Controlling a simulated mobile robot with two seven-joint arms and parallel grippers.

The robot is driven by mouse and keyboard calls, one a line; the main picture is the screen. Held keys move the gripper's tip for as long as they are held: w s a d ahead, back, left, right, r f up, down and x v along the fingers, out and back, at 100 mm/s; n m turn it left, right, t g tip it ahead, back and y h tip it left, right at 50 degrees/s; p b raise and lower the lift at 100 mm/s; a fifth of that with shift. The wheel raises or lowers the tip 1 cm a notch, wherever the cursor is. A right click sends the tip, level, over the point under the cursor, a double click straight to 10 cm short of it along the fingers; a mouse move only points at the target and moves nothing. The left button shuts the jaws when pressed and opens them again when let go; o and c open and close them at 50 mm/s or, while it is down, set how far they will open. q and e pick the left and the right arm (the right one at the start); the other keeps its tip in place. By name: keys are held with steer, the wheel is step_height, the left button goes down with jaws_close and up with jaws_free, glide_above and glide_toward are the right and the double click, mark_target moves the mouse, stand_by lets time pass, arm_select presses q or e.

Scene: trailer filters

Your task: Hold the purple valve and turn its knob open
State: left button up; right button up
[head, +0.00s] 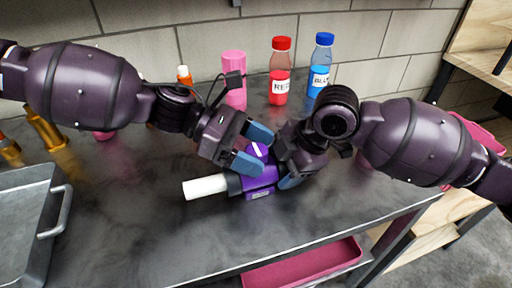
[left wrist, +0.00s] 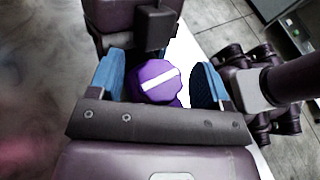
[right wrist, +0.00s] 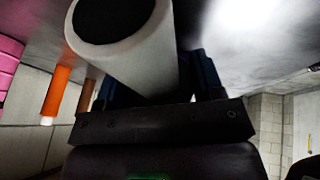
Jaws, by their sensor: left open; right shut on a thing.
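The purple valve (head: 262,184) lies on the dark counter, with a white pipe end (head: 205,187) pointing left. Its purple knob (left wrist: 152,84), marked with a white bar, faces up. My left gripper (head: 254,148) is above the valve, open, with blue fingers on either side of the knob. In the left wrist view, gaps show between the knob and both fingers. My right gripper (head: 288,180) is shut on the purple valve from the right; its grip is largely hidden. In the right wrist view, the white pipe (right wrist: 135,45) covers most of the fingers.
A red bottle (head: 280,85) and a blue bottle (head: 320,72) stand behind the valve by the tiled wall. A pink cylinder (head: 234,75) stands behind my left gripper. A grey metal tray (head: 25,215) is at left. The front counter is clear, with a pink bin (head: 300,265) below.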

arm_select(q)
steer(key=c, duration=0.9)
steer(key=shift+n, duration=0.3)
steer(key=n+t, duration=0.3)
steer(key=t, duration=0.1)
steer(key=shift+s+n+t, duration=0.1)
steer(key=shift+n+t, duration=0.3)
steer(key=shift+n+t+y, duration=0.6)
steer(key=shift+n+t, duration=1.6)
steer(key=shift+t, duration=0.3)
steer(key=o, duration=0.9)
